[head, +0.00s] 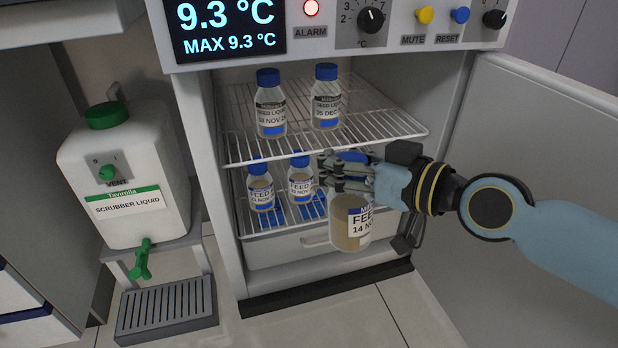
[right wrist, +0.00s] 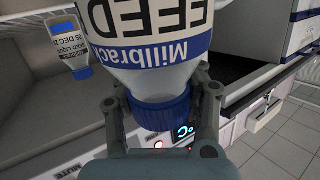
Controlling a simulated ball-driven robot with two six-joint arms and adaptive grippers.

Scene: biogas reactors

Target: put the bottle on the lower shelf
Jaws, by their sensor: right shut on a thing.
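The bottle (head: 351,226), labelled FEED 14 NOV, has a blue cap and holds brownish liquid. My right gripper (head: 345,172) is shut on it near the cap, and the bottle hangs upright in front of the open fridge. In the right wrist view the blue cap (right wrist: 160,112) sits between the two fingers. The lower shelf (head: 290,226) is a wire rack with two feed bottles, a left one (head: 261,190) and a right one (head: 300,184). The held bottle and gripper cover the right part of that shelf. My left gripper is not in view.
The upper wire shelf (head: 390,122) carries two seed liquid bottles (head: 270,110), (head: 325,102) and lies just above my gripper. The open fridge door (head: 545,140) stands at the right. A scrubber liquid tank (head: 125,180) and a grey drip grate (head: 168,308) are at the left.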

